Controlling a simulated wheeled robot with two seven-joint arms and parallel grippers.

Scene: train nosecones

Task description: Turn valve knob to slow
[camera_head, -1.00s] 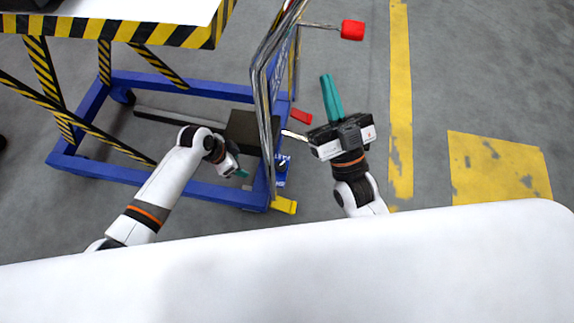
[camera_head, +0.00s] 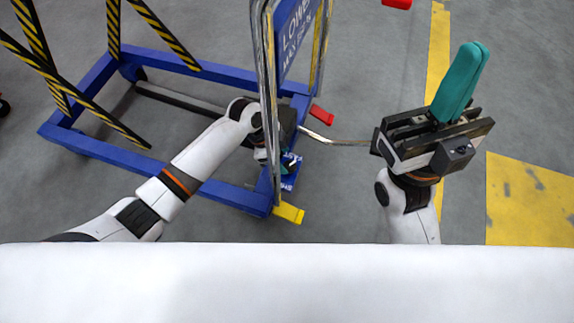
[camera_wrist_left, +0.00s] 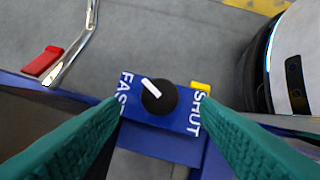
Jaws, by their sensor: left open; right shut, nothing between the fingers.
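The valve knob (camera_wrist_left: 159,96) is a round black dial with a white pointer line slanting to the upper left in the left wrist view. It sits on a blue plate (camera_wrist_left: 180,123) lettered FAST on the left and SHUT on the right; I see no SLOW label. My left gripper (camera_wrist_left: 163,102) is open, its teal fingertips at either side of the knob with visible gaps. Whether they reach down to it I cannot tell. My right gripper (camera_head: 476,50) is shut and empty, well to the right.
The blue cart frame (camera_head: 90,147) with metal handle bars (camera_head: 268,100) stands around the plate. A red pedal (camera_head: 322,115), a yellow pedal (camera_head: 289,213) and a bent metal lever (camera_head: 335,140) stick out nearby.

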